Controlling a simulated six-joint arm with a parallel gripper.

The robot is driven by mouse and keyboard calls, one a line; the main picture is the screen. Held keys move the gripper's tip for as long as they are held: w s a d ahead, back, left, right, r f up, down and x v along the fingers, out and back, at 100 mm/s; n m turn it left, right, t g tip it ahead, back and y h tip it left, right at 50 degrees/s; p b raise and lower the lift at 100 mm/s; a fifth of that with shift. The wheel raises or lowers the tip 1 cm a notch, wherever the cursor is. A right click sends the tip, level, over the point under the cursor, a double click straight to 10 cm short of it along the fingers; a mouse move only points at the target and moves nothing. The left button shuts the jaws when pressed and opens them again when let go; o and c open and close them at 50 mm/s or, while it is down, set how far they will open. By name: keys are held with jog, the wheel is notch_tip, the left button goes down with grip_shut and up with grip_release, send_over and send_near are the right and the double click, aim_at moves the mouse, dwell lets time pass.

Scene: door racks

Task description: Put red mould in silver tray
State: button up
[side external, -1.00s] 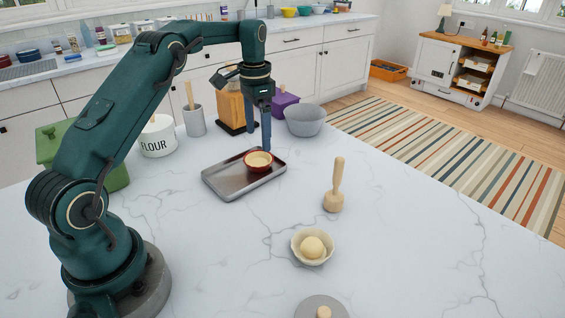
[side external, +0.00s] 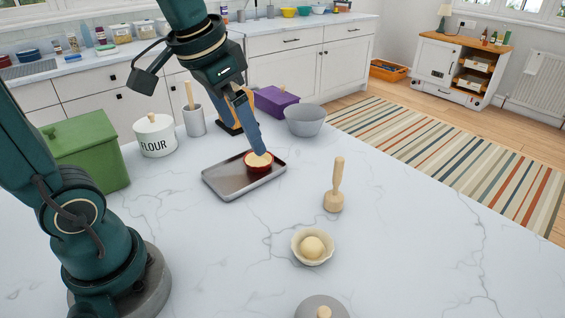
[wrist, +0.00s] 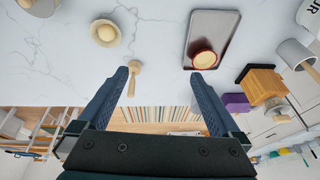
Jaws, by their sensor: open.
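The red mould (side external: 258,167), round with a pale inside, sits upright in the silver tray (side external: 224,179), toward the tray's right part in the side view. In the wrist view the red mould (wrist: 204,60) lies near one end of the tray (wrist: 213,27). My gripper (side external: 259,146) is tilted above and behind the mould, and a finger overlaps the mould's far rim in the side view. In the wrist view my gripper (wrist: 159,75) is open with nothing between its fingers, and the mould is beyond the right fingertip. I cannot tell whether the finger touches it.
A wooden pestle (side external: 335,190) stands right of the tray. A cream bowl with a dough ball (side external: 312,247) is nearer. A grey bowl (side external: 305,120), purple box (side external: 275,102), flour canister (side external: 155,136) and green bin (side external: 88,152) stand behind. The counter's right side is clear.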

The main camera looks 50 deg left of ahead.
jog(key=s+d+f+t, duration=0.1)
jog(key=s+d+f, duration=0.2)
jog(key=s, duration=0.5)
jog(key=shift+d+f+n+t+h, duration=0.15)
jog(key=shift+f+n+t+h, duration=0.15)
jog(key=shift+f, duration=0.1)
